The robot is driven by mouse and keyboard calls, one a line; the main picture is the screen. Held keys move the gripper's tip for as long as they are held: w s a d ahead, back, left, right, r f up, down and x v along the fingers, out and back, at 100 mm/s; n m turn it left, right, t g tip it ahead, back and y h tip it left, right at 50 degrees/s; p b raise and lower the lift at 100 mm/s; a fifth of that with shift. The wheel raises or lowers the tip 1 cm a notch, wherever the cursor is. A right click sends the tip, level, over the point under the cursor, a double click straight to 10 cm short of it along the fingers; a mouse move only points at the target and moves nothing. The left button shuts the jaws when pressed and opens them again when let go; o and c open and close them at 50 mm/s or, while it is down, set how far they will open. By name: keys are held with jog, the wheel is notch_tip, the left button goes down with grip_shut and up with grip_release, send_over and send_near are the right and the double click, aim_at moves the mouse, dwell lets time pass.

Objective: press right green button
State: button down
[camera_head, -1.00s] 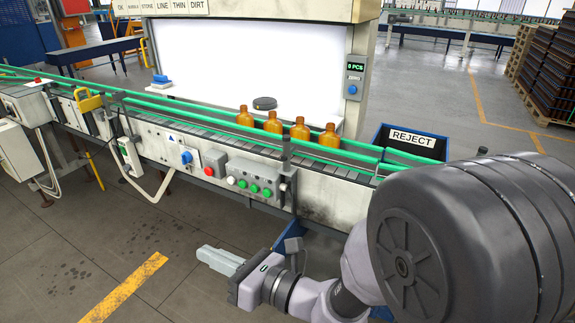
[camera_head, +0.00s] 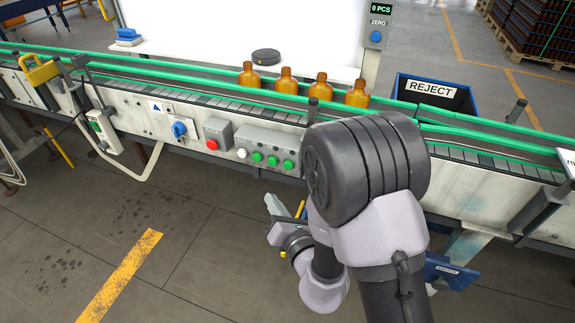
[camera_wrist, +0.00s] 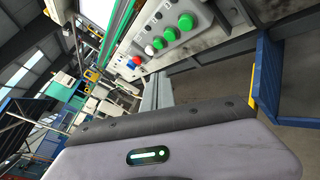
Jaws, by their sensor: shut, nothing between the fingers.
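The right green button (camera_head: 288,164) is the rightmost of three green buttons on a grey control box (camera_head: 267,143) on the conveyor's front side. In the wrist view the right green button (camera_wrist: 186,22) is the largest and nearest, near the top. The middle green button (camera_head: 272,160), left green button (camera_head: 257,157) and a white button (camera_head: 242,154) sit to its left. My gripper (camera_head: 272,202) is shut and empty, below the control box and apart from the buttons. Its fingers (camera_wrist: 157,92) also show in the wrist view. My arm hides part of the conveyor.
A red button (camera_head: 212,144) and a blue knob (camera_head: 179,129) are left of the control box. Several amber bottles (camera_head: 285,80) stand on the conveyor behind green rails (camera_head: 190,70). A reject bin (camera_head: 436,92) stands behind at the right. The floor in front is clear.

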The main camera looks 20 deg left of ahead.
jog(key=w+p, duration=0.2)
jog(key=w, duration=0.6)
jog(key=shift+w+d, duration=0.3)
jog(key=shift+w, duration=0.05)
jog(key=shift+w, duration=0.1)
dwell(1.6)
jog(key=shift+w, duration=0.35)
jog(key=shift+w+p, duration=0.4)
jog(key=shift+w, duration=0.05)
dwell(0.5)
dwell(0.3)
jog(key=shift+s, duration=0.85)
jog(key=s, duration=0.5)
jog(key=shift+a+b, duration=0.2)
jog(key=shift+b, duration=0.2)
